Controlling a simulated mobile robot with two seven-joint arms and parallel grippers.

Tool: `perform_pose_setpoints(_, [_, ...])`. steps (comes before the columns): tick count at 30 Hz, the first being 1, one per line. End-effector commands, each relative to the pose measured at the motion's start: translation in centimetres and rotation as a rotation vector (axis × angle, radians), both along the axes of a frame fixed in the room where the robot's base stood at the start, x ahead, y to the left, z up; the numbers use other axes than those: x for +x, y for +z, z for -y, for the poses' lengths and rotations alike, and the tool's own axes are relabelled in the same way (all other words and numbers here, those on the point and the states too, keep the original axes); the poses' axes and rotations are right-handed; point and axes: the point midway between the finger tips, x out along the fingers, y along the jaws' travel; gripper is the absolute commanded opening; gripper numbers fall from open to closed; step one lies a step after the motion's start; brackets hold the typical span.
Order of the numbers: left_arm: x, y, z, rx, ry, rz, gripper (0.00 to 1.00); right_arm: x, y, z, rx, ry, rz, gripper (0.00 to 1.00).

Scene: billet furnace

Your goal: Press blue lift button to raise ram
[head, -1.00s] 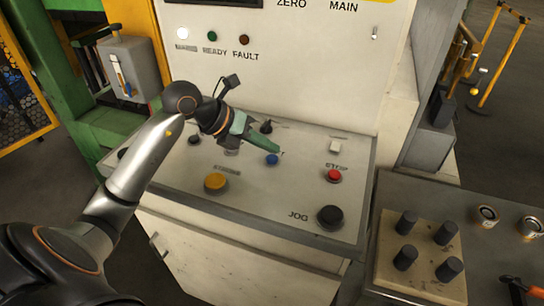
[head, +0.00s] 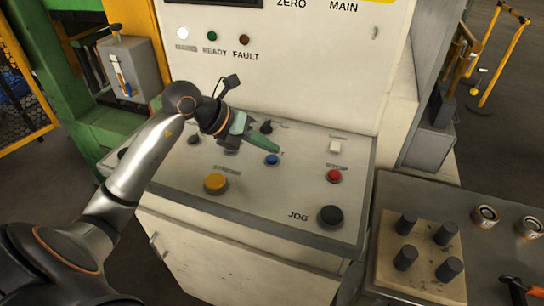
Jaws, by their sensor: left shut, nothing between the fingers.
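The blue button (head: 271,160) sits on the sloped top of the control console (head: 270,205), near its middle. My left gripper (head: 276,150) is shut and empty, its fingers pointing right and down. The fingertips show just above the blue button in the picture; I cannot tell whether they touch it. The label beside the button is partly hidden. My right gripper is not in view.
A yellow button (head: 215,182), a red button (head: 333,176) and a black jog knob (head: 330,216) are on the same console. A block with several dark cylinders (head: 425,275) stands on the bench (head: 490,255) at the right.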

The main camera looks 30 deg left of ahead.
Motion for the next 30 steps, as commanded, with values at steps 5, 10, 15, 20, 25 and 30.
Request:
perform_pose_setpoints(5, [0.0, 0.0, 0.0, 0.0, 0.0, 0.0, 0.0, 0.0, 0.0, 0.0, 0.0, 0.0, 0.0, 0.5])
perform_pose_setpoints(10, [0.0, -0.3, 0.0, 0.0, -0.001, -0.001, 0.0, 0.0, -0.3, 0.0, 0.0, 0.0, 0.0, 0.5])
perform_pose_setpoints(15, [0.0, -1.0, 0.0, 0.001, 0.0, -0.001, 0.0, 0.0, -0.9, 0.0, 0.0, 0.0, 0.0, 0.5])
perform_pose_setpoints(20, [0.0, -0.9, 0.0, 0.0, 0.0, 0.0, 0.0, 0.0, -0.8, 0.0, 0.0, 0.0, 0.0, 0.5])
perform_pose_setpoints(25, [0.0, -0.9, 0.0, 0.0, 0.0, 0.0, 0.0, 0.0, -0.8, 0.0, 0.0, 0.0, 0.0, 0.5])
perform_pose_setpoints(30, [0.0, -1.0, 0.0, 0.0, 0.0, 0.0, 0.0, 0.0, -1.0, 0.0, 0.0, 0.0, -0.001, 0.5])
